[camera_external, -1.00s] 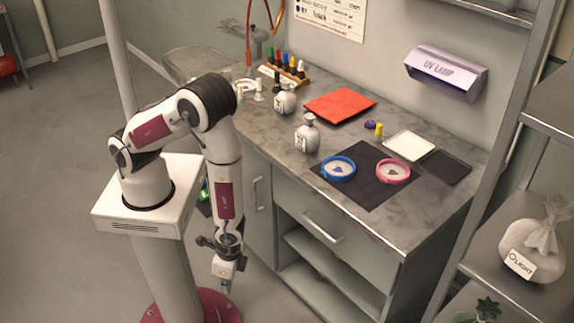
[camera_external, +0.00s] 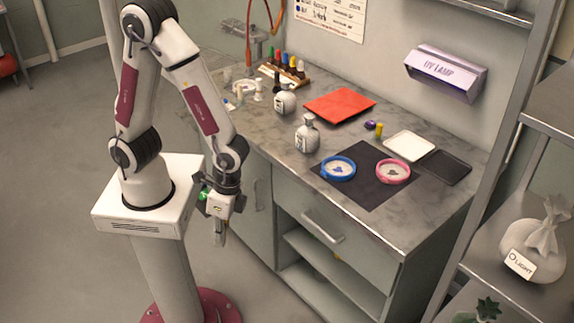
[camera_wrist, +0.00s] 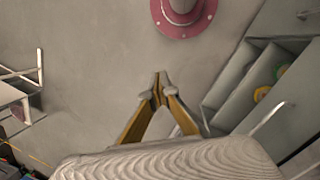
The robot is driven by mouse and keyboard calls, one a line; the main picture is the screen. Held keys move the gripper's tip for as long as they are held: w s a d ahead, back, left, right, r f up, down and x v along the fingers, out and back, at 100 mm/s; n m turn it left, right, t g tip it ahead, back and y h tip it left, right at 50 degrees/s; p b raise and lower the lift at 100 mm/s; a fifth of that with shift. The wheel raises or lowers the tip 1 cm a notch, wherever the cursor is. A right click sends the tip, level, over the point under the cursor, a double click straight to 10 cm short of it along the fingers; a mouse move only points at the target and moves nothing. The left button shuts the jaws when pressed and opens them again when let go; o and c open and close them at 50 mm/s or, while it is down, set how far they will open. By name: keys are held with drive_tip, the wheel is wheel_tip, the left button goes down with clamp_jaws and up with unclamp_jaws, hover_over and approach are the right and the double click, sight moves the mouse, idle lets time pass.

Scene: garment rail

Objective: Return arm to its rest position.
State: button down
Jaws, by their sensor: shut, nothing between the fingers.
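My gripper (camera_external: 219,240) hangs below my folded arm, pointing down, in the external view. It is beside the front of the grey cabinet, below the worktop's height and clear of it. In the wrist view its two yellow-brown fingers (camera_wrist: 160,80) meet at the tips over bare floor. The gripper is shut and empty. My upper arm stands nearly upright above its pedestal, and my forearm slopes down to the right.
The worktop (camera_external: 262,125) holds bottles, a red sheet (camera_external: 340,105), a blue ring (camera_external: 338,169) and a pink ring (camera_external: 393,172) on a black mat. The cabinet (camera_external: 258,195) stands close to my gripper's right. Open floor (camera_external: 50,150) lies to the left.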

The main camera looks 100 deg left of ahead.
drive_tip(key=s+a+r+n+t, duration=0.1)
drive_tip(key=a+r+t, duration=0.2)
drive_tip(key=a+r, duration=0.4)
drive_tip(key=s+a+r+n+t+y, duration=0.1)
drive_tip(key=a+r+t, duration=0.3)
drive_tip(key=r, duration=1.2)
drive_tip(key=shift+s+a+r+t, duration=0.35)
drive_tip(key=shift+s+a, duration=0.3)
drive_tip(key=shift+a, duration=1)
